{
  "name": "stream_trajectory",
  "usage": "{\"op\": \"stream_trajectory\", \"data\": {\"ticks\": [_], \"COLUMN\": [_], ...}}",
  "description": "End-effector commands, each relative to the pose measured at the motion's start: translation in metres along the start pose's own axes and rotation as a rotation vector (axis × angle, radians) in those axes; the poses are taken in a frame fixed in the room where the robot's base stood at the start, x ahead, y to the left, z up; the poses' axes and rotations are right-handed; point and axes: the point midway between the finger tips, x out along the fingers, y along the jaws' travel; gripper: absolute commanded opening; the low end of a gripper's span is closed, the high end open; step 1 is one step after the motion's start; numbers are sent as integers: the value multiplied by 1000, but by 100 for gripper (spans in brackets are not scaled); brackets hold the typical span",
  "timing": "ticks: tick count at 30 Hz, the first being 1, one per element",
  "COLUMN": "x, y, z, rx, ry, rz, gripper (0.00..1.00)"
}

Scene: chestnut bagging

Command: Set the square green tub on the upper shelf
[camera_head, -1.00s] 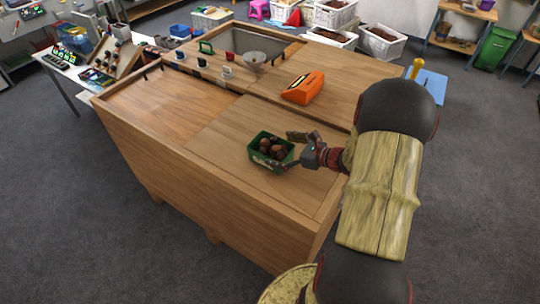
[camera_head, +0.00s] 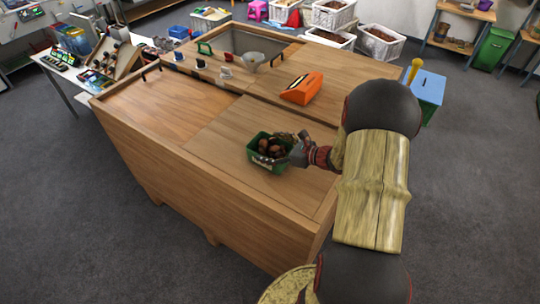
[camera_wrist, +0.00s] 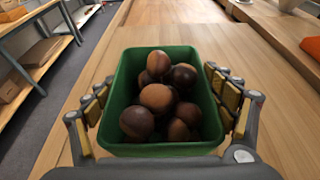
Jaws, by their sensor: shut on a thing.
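The square green tub (camera_head: 266,166) is on or just above the near part of the wooden counter; I cannot tell if it touches. It is upright and holds several brown chestnuts (camera_head: 271,147). In the wrist view the tub (camera_wrist: 172,150) fills the middle, with chestnuts (camera_wrist: 158,97) in it. My gripper (camera_head: 296,152) is shut on the tub, with a finger against each side wall. Small shelf units stand at the upper right of the head view, one with an upper shelf (camera_head: 470,12).
The wooden counter (camera_head: 225,185) is clear around the tub. White crates (camera_head: 380,42) and a green bin (camera_head: 493,48) stand behind.

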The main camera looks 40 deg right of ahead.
Motion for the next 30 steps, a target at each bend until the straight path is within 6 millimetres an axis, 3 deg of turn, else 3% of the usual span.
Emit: {"op": "stream_trajectory", "data": {"ticks": [20, 30], "x": [0, -4], "y": [0, 0], "z": [1, 11], "rx": [-1, -3], "ry": [-1, -2], "rz": [0, -1], "gripper": [36, 35]}}
